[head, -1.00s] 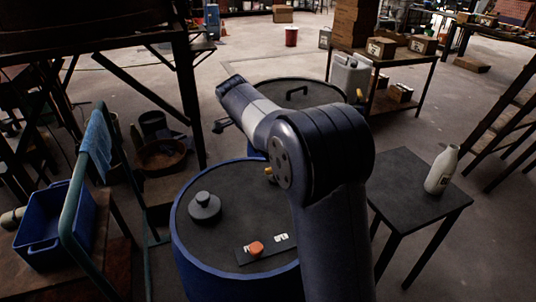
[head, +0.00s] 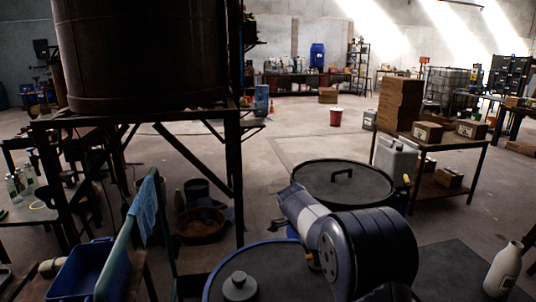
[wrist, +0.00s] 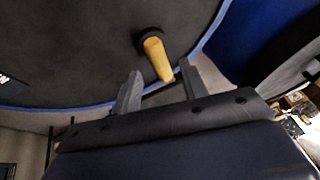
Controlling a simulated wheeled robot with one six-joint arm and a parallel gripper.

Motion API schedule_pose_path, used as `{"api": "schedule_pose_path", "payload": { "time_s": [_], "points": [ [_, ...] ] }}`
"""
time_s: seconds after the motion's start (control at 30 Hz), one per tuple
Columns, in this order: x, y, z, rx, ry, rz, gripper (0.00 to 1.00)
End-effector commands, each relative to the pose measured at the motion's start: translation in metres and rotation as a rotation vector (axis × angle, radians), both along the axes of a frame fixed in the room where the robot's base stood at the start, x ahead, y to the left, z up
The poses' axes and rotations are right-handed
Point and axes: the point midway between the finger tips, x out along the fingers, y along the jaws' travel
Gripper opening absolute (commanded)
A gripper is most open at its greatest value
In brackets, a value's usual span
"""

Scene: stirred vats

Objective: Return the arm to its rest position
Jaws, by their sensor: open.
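My arm (head: 368,252) is folded in front of the vats in the head view, its forearm pointing up and left over the gap between them. My gripper (wrist: 160,84) is open and empty in the wrist view, its two grey fingers apart. A yellow handle (wrist: 158,58) on a dark lid lies beyond the fingertips, and I see no contact. The near vat's dark lid (head: 275,283) has a blue rim and a grey knob (head: 239,286). The far vat's lid (head: 345,190) has a black bar handle. In the head view the gripper is hidden or cannot be made out.
A dark table at the right bears a white bottle (head: 503,270). A metal stand (head: 150,113) with a large tank, a blue crate (head: 82,272) and a blue cloth (head: 145,208) are left.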

Motion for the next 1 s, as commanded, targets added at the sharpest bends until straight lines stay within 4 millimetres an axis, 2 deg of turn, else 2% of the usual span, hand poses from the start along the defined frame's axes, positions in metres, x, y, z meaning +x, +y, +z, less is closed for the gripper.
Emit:
{"api": "schedule_pose_path", "payload": {
  "time_s": [0.03, 0.2, 0.43, 0.83, 1.0],
  "points": [
    [0.002, -0.004, -0.009, 0.0, 0.003, -0.001, 0.41],
    [0.006, -0.01, -0.025, 0.0, 0.001, 0.0, 0.41],
    [0.006, -0.009, -0.022, 0.0, -0.001, 0.041, 0.41],
    [0.006, -0.008, -0.023, 0.0, -0.001, 0.005, 0.41],
    [0.0, 0.001, 0.003, 0.001, -0.005, 0.001, 0.41]
  ]
}}
